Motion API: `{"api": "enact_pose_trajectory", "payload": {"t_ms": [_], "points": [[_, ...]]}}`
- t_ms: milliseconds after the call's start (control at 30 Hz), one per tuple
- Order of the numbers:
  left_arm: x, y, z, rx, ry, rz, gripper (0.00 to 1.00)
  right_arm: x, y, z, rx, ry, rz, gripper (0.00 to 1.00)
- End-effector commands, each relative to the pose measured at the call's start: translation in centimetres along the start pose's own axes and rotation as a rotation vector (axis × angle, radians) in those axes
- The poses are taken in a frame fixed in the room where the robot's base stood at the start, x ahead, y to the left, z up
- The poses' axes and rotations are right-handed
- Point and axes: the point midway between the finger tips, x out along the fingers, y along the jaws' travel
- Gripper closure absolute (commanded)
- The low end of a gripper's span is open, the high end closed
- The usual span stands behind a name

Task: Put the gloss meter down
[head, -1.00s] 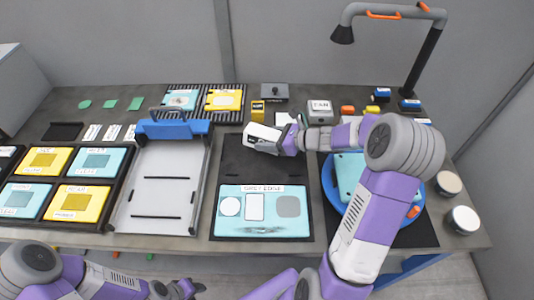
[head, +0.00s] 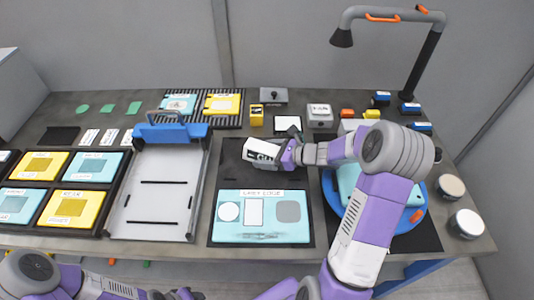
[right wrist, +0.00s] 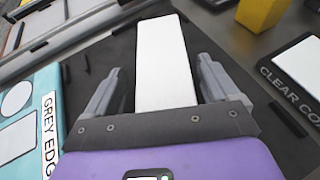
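The gloss meter (head: 262,151), a white block-shaped device with a dark-marked face, is at the upper, dark half of the middle board. In the right wrist view the white meter (right wrist: 165,65) lies lengthwise between the fingers of my right gripper (right wrist: 158,75). Gaps show between the meter and both grey fingers, so the gripper looks open around it. The meter appears to be on or just above the dark surface (head: 233,172); I cannot tell which. My left gripper (head: 185,294) is at the bottom edge of the head view, mostly cut off.
A turquoise panel (head: 262,236) lies in front of the meter. A white tray with a blue clamp (head: 172,133) is to the left. A blue round stand (head: 405,219) is to the right, partly behind my arm. A yellow block (head: 256,116) and labelled boxes stand behind.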

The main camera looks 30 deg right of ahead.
Motion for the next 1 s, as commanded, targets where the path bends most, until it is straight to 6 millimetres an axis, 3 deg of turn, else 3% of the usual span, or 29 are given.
{"api": "enact_pose_trajectory", "payload": {"t_ms": [367,467,800,1000], "points": [[-0.3,0.1,0.0,0.0,0.0,0.0,0.57,-0.2,0.0,0.4,0.0,0.0,0.0,0.09],[-0.6,0.2,0.0,0.0,0.0,0.0,0.57,-1.5,-0.1,0.4,-0.001,0.002,-0.003,0.09],[-2.1,0.8,0.1,0.0,0.0,0.0,0.57,-8.8,-0.1,0.5,0.0,0.001,-0.004,0.09],[-2.5,0.9,0.1,0.0,0.0,0.0,0.57,-11.4,-0.1,0.4,0.0,0.0,-0.002,0.09]]}}
